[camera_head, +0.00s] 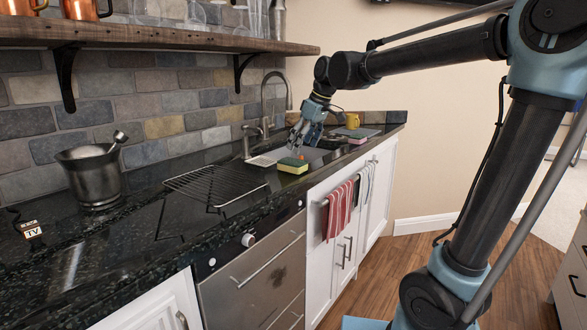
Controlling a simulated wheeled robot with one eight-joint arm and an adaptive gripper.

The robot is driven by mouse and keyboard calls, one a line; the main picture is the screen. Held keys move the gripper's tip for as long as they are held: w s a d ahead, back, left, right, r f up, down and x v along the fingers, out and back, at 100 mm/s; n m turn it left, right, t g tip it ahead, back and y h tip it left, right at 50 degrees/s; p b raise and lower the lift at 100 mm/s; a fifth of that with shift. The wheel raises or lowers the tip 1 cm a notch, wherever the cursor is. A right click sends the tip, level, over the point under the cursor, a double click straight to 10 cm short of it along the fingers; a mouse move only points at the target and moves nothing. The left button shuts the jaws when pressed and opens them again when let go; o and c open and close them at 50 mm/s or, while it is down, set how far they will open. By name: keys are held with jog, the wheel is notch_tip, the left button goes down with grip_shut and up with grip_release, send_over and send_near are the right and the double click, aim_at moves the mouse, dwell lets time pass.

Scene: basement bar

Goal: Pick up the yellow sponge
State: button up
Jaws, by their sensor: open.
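A yellow sponge (293,169) with a dark green top lies on the black counter near its front edge, beside the sink. My gripper (298,147) is open and hangs just above and behind this sponge, over the sink area. Its fingers point down, and I cannot tell if they touch the sponge. A second sponge-like block (357,140), pinkish with a green top, lies farther along the counter beyond the sink.
A wire rack (214,186) lies on the counter left of the sponge. A faucet (266,110) rises behind the sink. A yellow mug (352,121) stands at the far end. A metal ice bucket (92,176) stands at left. A wooden shelf (150,36) overhangs the counter. Towels (338,212) hang in front.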

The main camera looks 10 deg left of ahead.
aim_at(295, 162)
jog(key=shift+x, duration=3.95)
jog(key=shift+w+a+r, duration=0.1)
jog(key=c, duration=0.8)
